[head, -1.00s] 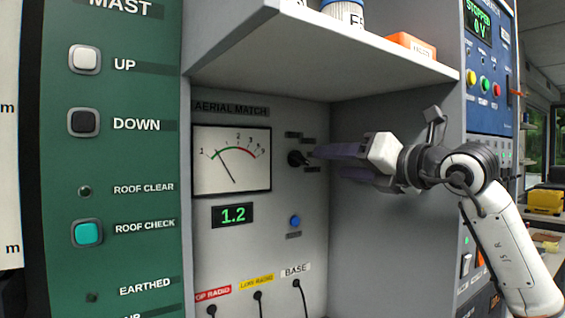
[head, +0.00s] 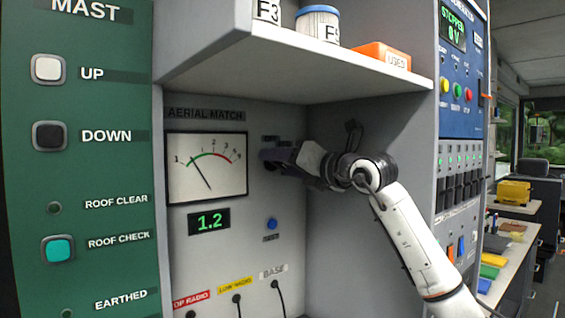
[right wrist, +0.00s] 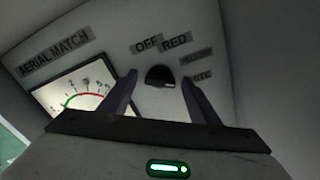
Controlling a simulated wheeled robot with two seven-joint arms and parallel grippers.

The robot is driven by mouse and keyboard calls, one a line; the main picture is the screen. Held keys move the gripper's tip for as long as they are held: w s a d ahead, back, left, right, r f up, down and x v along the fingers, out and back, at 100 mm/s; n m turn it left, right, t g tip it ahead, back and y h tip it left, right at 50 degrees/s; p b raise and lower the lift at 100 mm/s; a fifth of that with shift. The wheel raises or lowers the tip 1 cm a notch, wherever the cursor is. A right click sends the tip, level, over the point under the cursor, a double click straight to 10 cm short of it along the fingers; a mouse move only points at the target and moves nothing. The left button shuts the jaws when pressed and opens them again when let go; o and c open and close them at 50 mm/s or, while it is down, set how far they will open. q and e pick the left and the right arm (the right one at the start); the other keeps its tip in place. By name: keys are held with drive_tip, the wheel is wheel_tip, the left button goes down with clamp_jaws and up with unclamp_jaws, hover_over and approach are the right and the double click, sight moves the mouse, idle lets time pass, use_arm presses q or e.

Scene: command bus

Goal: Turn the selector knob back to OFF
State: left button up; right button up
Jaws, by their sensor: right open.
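The selector knob (right wrist: 159,77) is a small black knob on the grey AERIAL MATCH panel. In the right wrist view the OFF label (right wrist: 146,45) is above it, with RED and more labels round to the right. I cannot tell where its pointer is set. My right gripper (right wrist: 160,88) is open, with one dark finger on either side of the knob; contact is not clear. In the head view my right gripper (head: 268,160) covers the knob. My left gripper is not in view.
The meter (head: 206,166) and the green 1.2 display (head: 209,221) are left of my gripper. A blue button (head: 271,224) and plugged cables are below. A shelf (head: 300,58) overhangs the recess, carrying tins and an orange USED box (head: 382,56). A side wall closes the right.

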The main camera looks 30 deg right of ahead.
drive_tip(key=c, duration=1.1)
drive_tip(key=shift+o, duration=0.2)
